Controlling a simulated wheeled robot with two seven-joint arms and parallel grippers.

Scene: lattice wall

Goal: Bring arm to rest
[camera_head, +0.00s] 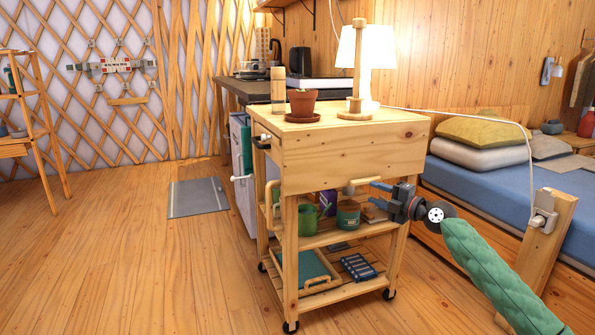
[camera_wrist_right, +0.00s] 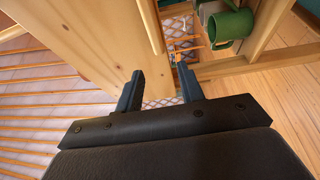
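My right arm (camera_head: 492,270), in a green sleeve, reaches in from the lower right of the head view. Its gripper (camera_head: 373,195) is open beside the right front side of the wooden cart (camera_head: 350,155), near the wooden handle (camera_head: 358,185). In the right wrist view the two dark fingers (camera_wrist_right: 160,82) stand apart with nothing held between them. A pale wooden panel (camera_wrist_right: 90,45) lies close beyond the left finger. Whether a finger touches the cart I cannot tell. My left gripper is not in view.
The cart bears a potted plant (camera_head: 302,102) and a lit lamp (camera_head: 366,55). A bed (camera_head: 480,190) and a post (camera_head: 548,235) stand right.

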